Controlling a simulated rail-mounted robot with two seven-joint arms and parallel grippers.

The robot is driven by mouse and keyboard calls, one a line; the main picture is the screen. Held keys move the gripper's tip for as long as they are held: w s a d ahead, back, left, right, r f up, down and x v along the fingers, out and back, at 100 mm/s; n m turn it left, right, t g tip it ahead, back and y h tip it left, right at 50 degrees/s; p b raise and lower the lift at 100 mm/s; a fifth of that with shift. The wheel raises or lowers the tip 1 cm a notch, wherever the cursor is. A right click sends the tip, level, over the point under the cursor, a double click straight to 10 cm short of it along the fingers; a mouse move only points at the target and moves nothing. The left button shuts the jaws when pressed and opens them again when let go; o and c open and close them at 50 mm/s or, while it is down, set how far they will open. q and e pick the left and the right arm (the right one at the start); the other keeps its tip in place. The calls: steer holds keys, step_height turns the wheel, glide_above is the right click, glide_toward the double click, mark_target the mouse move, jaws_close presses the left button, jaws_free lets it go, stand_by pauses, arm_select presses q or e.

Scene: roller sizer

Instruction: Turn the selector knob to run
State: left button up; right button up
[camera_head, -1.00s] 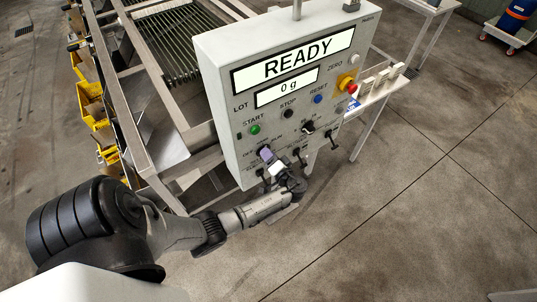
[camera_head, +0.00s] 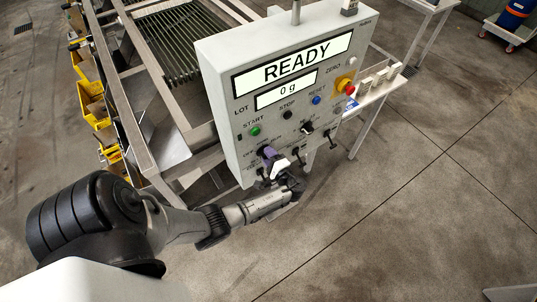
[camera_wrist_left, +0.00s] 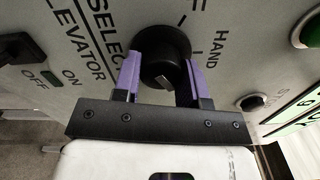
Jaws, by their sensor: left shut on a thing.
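The selector knob (camera_wrist_left: 165,52) is round and black, on the grey panel face, with "SELECT" and "HAND" lettering beside it in the left wrist view. A pale mark shows on its lower part; I cannot tell which position it is set to. My left gripper (camera_wrist_left: 163,78) is shut on the knob, one purple finger on each side of it. In the head view my left gripper (camera_head: 269,156) is at the lower left of the control panel (camera_head: 226,150), covering most of the knob. My right gripper is not in view.
The panel display (camera_head: 293,64) reads "READY". A green start button (camera_head: 255,131), a black stop button (camera_head: 287,114) and a red emergency button (camera_head: 349,88) sit above. An elevator switch (camera_wrist_left: 20,50) is close to the left finger. Open floor lies to the right.

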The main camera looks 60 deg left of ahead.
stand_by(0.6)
arm_select(q)
steer(key=o, duration=0.9)
steer(key=shift+w+d+b, duration=0.2)
steer(key=shift+d+b, duration=0.3)
steer(key=shift+d, duration=1.8)
steer(key=shift+w+d+b, duration=0.15)
steer(key=shift+d+b, duration=0.3)
steer(key=shift+d, duration=1.85)
steer(key=shift+w+d+b, duration=0.2)
steer(key=shift+d+b, duration=0.3)
steer(key=shift+d, duration=1.8)
